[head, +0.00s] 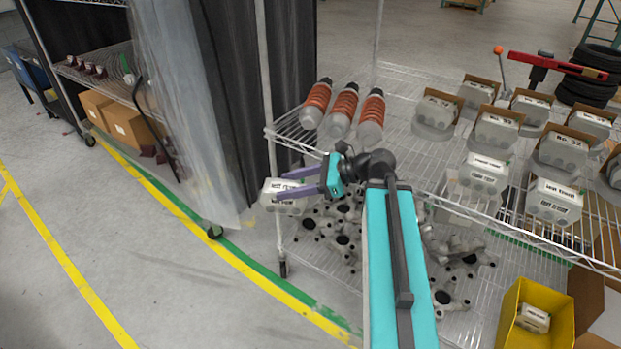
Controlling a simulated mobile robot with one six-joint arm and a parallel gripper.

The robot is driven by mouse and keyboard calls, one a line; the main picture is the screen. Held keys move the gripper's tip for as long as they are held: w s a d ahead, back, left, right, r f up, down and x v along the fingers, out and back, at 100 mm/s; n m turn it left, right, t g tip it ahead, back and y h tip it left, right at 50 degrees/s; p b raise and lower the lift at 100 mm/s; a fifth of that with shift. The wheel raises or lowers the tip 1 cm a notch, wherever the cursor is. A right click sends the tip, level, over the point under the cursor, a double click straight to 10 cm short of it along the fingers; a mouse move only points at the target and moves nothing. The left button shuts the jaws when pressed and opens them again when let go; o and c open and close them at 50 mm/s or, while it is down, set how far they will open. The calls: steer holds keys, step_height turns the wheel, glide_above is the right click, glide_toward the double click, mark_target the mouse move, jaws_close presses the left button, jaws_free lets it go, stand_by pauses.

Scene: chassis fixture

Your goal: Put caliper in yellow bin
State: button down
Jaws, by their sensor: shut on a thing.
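My gripper (304,183) reaches out to the left of the wire rack, with its two purple fingers shut on a pale grey caliper (285,203) that has dark lettering on it. The held caliper is in the air beside the rack's left post. The yellow bin (558,312) stands at the lower right, and one caliper (533,318) lies inside it. Several more grey calipers (554,203) stand on the right of the upper shelf, some with brown cardboard behind them.
The wire shelf (412,150) also holds orange and grey shock absorbers (342,110) at its left. Grey knuckle-like metal parts (343,240) fill a lower shelf. A cardboard box (600,325) is right of the bin. Open floor with yellow lines (60,255) lies at left.

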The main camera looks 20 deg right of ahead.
mark_target(261, 194)
steer(key=x, duration=0.9)
steer(key=shift+s+a+f, duration=0.1)
steer(key=shift+f, duration=0.25)
steer(key=shift+w+f+t, duration=0.15)
steer(key=shift+w+t, duration=0.15)
steer(key=shift+w, duration=0.05)
steer(key=shift+w+d+m+t+h, duration=0.3)
steer(key=shift+w+d+m+h, duration=0.1)
steer(key=shift+w+m, duration=0.1)
steer(key=shift+s, duration=0.2)
